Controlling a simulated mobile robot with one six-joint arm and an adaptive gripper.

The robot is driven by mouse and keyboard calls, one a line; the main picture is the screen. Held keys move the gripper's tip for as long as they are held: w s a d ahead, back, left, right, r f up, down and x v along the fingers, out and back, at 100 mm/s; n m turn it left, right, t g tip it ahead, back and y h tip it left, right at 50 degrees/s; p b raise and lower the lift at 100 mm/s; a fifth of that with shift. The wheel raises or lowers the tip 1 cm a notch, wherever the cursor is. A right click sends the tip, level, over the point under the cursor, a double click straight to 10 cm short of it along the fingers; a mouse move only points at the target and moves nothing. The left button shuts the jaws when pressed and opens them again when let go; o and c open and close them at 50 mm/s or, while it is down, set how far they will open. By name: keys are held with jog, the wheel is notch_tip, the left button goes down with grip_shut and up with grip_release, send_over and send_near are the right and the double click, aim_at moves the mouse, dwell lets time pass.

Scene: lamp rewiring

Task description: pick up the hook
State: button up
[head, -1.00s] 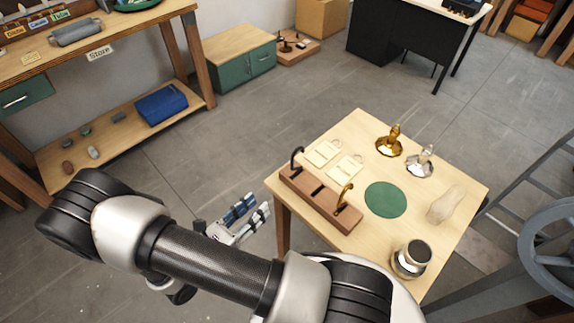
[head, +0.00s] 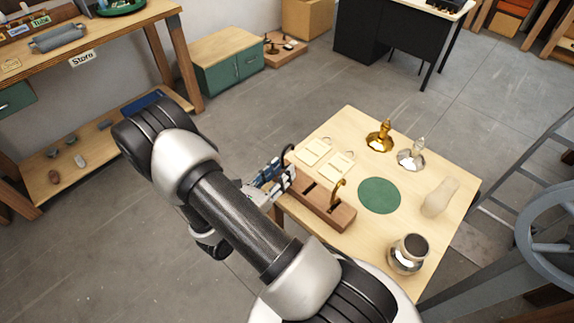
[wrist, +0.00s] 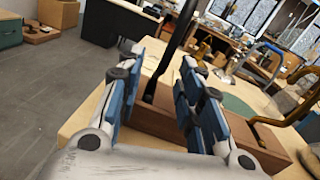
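A dark hook (head: 291,172) and a brass hook (head: 339,190) stand upright in a slotted wooden block (head: 326,210) on the near left part of the small table. In the wrist view the dark hook (wrist: 167,60) rises between my blue-padded fingers, with a gap on each side. The brass hook (wrist: 296,100) is off to the right there. My gripper (wrist: 160,62) is open and empty. In the head view my gripper (head: 270,180) is at the table's left edge, beside the dark hook and partly overlapping it.
Behind the block lie two pale tags (head: 342,162). An amber glass piece (head: 380,138), a clear one (head: 411,155), a green disc (head: 379,196), a pale bottle shape (head: 439,198) and a shiny jar (head: 407,256) are also on the table. The floor left of it is clear.

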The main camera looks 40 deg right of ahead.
jog(key=d, duration=0.2)
jog(key=shift+w+d, duration=0.2)
jog(key=shift+d, duration=0.2)
jog(key=shift+c, duration=0.5)
grip_shut()
